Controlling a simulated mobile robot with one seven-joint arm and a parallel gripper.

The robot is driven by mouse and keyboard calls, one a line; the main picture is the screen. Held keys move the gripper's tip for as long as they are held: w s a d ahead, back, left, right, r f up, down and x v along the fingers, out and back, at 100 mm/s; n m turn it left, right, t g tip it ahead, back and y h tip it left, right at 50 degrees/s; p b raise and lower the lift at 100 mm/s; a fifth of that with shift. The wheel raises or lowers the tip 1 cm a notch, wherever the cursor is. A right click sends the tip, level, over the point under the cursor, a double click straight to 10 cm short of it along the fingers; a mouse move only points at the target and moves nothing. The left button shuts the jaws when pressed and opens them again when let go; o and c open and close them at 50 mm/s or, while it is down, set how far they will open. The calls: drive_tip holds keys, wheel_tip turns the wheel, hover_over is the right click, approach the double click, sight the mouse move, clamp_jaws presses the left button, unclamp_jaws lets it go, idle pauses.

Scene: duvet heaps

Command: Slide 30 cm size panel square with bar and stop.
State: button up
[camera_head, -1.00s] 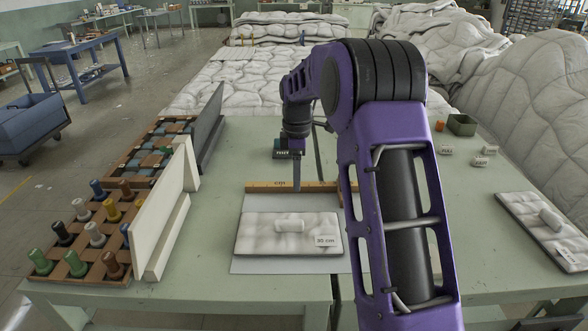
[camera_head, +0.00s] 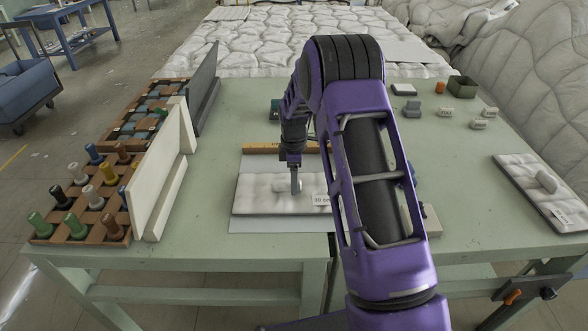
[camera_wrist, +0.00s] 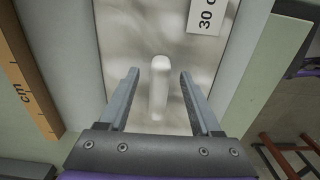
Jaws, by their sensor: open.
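The white quilted panel (camera_head: 258,201) lies on a pale grey sheet on the table, its 30 cm label partly hidden by my arm. It fills the middle of the wrist view (camera_wrist: 125,45). A wooden bar (camera_head: 262,148) lies behind the panel, with a gap between them. Its cm marking shows at the left in the wrist view (camera_wrist: 28,90). My gripper (camera_head: 295,186) is open over the panel. In the wrist view its fingers (camera_wrist: 159,76) straddle the panel's white raised handle (camera_wrist: 159,95). Whether they touch it I cannot tell. I cannot make out the stop.
A peg rack (camera_head: 90,200) and upright boards (camera_head: 165,170) stand at the left. Another quilted panel (camera_head: 520,180) lies at the right edge. Small labelled blocks (camera_head: 478,124) and a green box (camera_head: 462,87) sit at the back right.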

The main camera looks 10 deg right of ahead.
drive_tip(key=shift+f, duration=0.4)
drive_tip(key=shift+c, duration=0.2)
clamp_jaws()
